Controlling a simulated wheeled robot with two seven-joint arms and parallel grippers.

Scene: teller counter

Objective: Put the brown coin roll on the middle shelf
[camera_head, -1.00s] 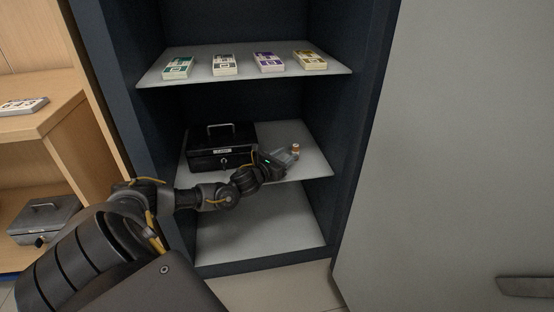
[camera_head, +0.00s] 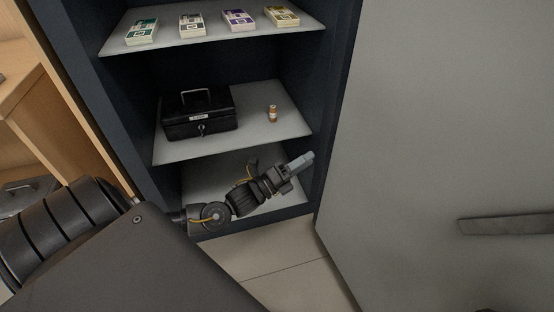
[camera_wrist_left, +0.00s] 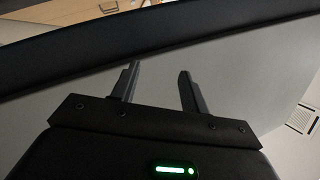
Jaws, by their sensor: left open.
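The brown coin roll (camera_head: 272,113) stands upright on the middle shelf (camera_head: 256,135), to the right of a black cash box. My left gripper (camera_head: 307,158) is in front of the cabinet, lower in the picture than the coin roll and apart from it. In the left wrist view its two fingers (camera_wrist_left: 160,82) are spread with nothing between them. The coin roll does not show in the left wrist view. My right gripper is in neither view.
The black cash box (camera_head: 198,116) fills the left of the middle shelf. The upper shelf (camera_head: 215,37) bears several banknote bundles. The bottom shelf (camera_head: 207,181) lies below, partly behind my arm. A large grey door (camera_head: 440,120) stands at the right. Wooden shelving (camera_head: 30,85) is at the left.

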